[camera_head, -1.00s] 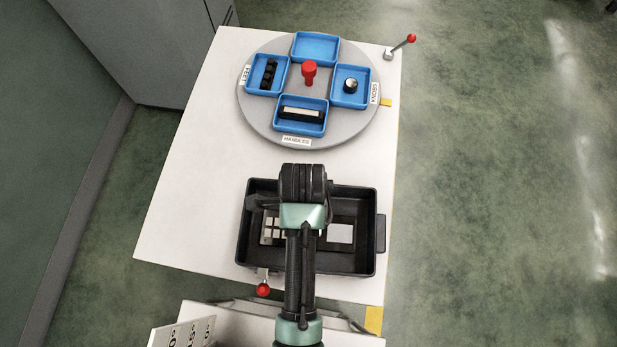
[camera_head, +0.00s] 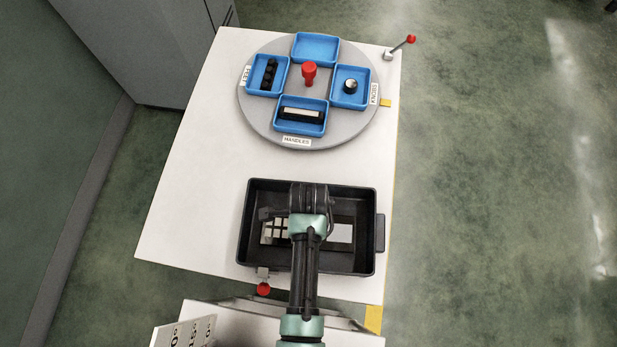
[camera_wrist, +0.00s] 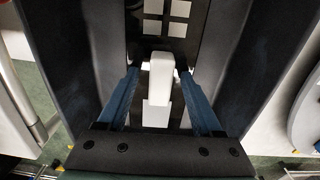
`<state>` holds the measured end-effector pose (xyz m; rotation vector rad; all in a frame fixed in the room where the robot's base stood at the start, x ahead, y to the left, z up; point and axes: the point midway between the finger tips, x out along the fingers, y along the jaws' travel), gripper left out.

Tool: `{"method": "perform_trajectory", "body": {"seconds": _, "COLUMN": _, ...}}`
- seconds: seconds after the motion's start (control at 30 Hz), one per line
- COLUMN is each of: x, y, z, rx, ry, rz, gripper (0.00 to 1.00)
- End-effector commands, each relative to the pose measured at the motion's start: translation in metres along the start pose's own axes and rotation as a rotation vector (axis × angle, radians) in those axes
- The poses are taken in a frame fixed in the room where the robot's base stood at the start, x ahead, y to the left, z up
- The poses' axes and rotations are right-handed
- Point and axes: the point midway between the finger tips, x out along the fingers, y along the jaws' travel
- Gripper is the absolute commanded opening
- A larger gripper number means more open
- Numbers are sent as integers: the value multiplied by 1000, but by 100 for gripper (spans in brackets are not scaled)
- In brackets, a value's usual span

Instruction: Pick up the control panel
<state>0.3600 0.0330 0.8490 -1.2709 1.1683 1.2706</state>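The control panel (camera_head: 341,233) lies in a black bin (camera_head: 379,205) near the table's front. It is a dark plate with several small white squares on the left and a larger white square on the right. My arm covers its middle in the head view. In the wrist view the panel (camera_wrist: 166,28) runs up the middle of the picture, and a raised white piece (camera_wrist: 160,77) stands on it. My gripper (camera_wrist: 157,72) is open, with one blue finger on each side of the white piece and a gap visible on both sides.
Dark bin walls (camera_wrist: 72,50) rise close on both sides of my gripper. Behind the bin stands a grey turntable (camera_head: 345,128) with blue trays and a red knob (camera_head: 309,72). A red-tipped lever (camera_head: 411,39) is at the back right, another red ball (camera_head: 263,289) by the bin's front.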

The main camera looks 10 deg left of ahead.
Motion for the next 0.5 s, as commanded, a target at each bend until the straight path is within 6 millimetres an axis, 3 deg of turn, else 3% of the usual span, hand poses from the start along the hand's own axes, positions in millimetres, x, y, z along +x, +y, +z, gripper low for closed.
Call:
{"method": "perform_trajectory", "body": {"seconds": 0.03, "x": 0, "y": 0, "z": 0, "rx": 0, "ry": 0, "rz": 0, "gripper": 58}}
{"method": "perform_trajectory", "body": {"seconds": 0.37, "x": 0, "y": 0, "z": 0, "rx": 0, "ry": 0, "rz": 0, "gripper": 0}}
{"method": "perform_trajectory", "body": {"seconds": 0.5, "x": 0, "y": 0, "z": 0, "rx": 0, "ry": 0, "rz": 0, "gripper": 0}}
